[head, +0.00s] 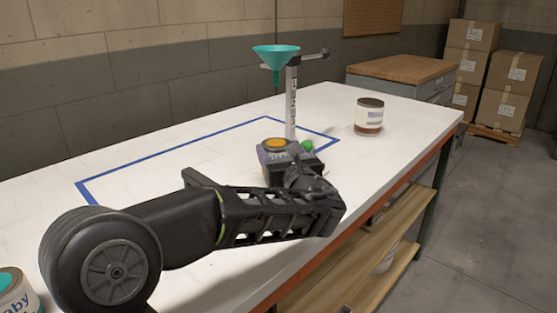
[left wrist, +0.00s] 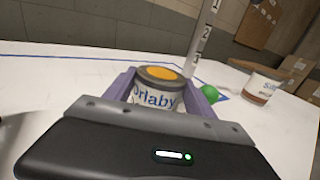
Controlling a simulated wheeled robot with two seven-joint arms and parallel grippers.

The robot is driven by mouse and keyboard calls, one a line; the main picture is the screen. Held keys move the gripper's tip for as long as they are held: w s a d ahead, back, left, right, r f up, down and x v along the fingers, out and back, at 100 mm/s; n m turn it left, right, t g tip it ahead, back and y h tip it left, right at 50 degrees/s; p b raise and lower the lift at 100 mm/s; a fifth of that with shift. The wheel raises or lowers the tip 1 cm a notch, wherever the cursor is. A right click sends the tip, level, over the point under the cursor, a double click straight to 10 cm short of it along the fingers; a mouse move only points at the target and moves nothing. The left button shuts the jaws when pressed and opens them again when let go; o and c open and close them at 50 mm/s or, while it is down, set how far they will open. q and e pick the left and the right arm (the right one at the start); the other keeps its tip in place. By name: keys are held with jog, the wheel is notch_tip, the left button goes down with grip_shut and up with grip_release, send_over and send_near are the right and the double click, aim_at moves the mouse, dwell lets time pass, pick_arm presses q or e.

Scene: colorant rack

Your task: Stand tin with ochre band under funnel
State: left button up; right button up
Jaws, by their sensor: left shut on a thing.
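A tin with an ochre disc on its dark lid (head: 273,144) is between the fingers of my left gripper (head: 287,157), which is shut on it. The left wrist view shows this tin (left wrist: 158,96) upright, with blue lettering on a pale label, between the purple fingers; its lower part is hidden. I cannot tell whether it touches the table. The teal funnel (head: 277,56) is held on a grey post (head: 291,105) with number marks, behind and above the held tin. My right gripper is not in view.
A tin with a brown band (head: 369,117) stands to the right on the white table (head: 420,113). A green ball-like part (head: 307,146) is near the post. Blue tape (head: 170,152) outlines an area with clear room at left.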

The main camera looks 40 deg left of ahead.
pick_arm(q)
jog(key=shift+f, duration=0.7)
jog(key=o, duration=1.4)
jog(key=shift+s+d, duration=0.1)
